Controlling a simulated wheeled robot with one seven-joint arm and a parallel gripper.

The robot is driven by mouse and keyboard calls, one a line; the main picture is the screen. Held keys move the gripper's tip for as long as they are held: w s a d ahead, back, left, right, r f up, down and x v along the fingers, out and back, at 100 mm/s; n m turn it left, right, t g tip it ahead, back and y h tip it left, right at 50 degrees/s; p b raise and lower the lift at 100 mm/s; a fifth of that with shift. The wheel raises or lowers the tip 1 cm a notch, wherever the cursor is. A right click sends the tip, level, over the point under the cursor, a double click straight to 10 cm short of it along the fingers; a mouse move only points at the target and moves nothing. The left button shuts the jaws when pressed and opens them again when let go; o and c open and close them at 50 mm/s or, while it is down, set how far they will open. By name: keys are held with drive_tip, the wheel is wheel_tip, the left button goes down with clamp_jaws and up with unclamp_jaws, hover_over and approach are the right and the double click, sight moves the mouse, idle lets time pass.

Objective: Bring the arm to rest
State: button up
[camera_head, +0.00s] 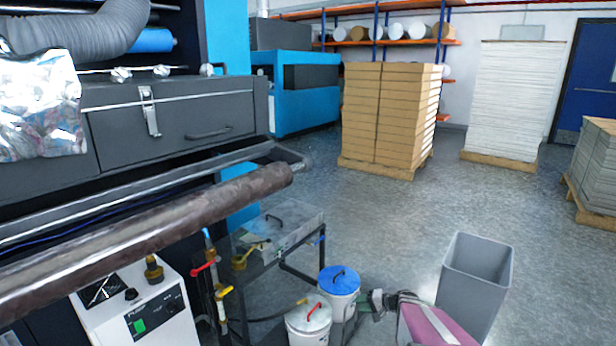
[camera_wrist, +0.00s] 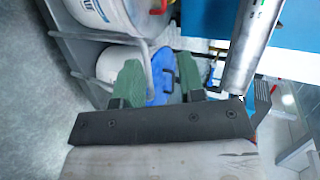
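My gripper (camera_head: 374,304) is low in the head view, just right of a white bucket with a blue lid (camera_head: 339,278). In the wrist view its two green fingers (camera_wrist: 159,76) stand apart. A blue lid with a dark handle (camera_wrist: 157,88) shows beyond and between them, and I see nothing clamped. I cannot tell whether a finger touches the bucket. Part of my arm shows behind the gripper at the bottom of the head view.
A second white bucket with a red handle (camera_head: 309,318) stands beside the first. A grey bin (camera_head: 476,280) is close on the right. A cart (camera_head: 277,232) and a large machine with a long roller (camera_head: 150,225) fill the left. Open floor (camera_head: 370,215) lies behind.

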drive_tip(key=s+a+r+n+g+h, duration=0.2)
drive_tip(key=s+r+h, duration=0.3)
drive_tip(key=r, duration=0.3)
drive_tip(key=s+a+r+n+g+h, duration=0.2)
drive_tip(key=s+r+g+h, duration=0.1)
drive_tip(key=s+r+h, duration=0.3)
wheel_tip(320, 180, up, 3)
drive_tip(key=shift+s+f+n+h, duration=0.1)
drive_tip(key=shift+s+n+h, duration=0.05)
drive_tip(key=shift+n+h, duration=0.25)
